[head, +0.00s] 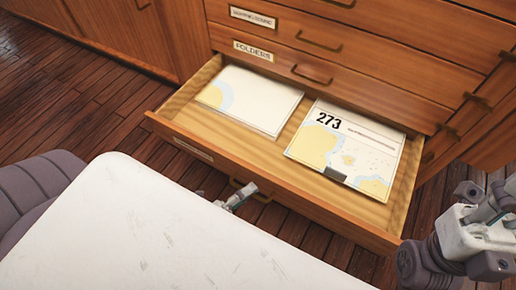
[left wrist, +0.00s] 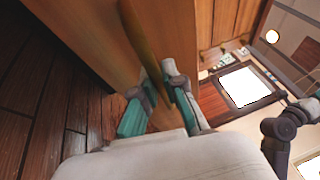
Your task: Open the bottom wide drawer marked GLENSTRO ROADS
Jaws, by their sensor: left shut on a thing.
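The bottom wide drawer (head: 290,196) is pulled out of the wooden cabinet. The label plate (head: 193,150) on its front is too slanted to read. Its handle (head: 262,196) is partly hidden by my left gripper (head: 240,194), which is shut on it at the drawer's front. In the left wrist view the brass handle bar (left wrist: 146,45) runs between the two fingers of the left gripper (left wrist: 160,95). My right gripper (head: 488,215) is at the right edge, beside the drawer's right front corner and apart from the handle; its fingers do not show clearly.
Inside the drawer lie a pale chart (head: 250,98) and a chart marked 273 (head: 345,148). Above it is a shut drawer labelled FOLDERS (head: 312,76), with more shut drawers higher up. Dark plank floor (head: 95,105) is clear to the left.

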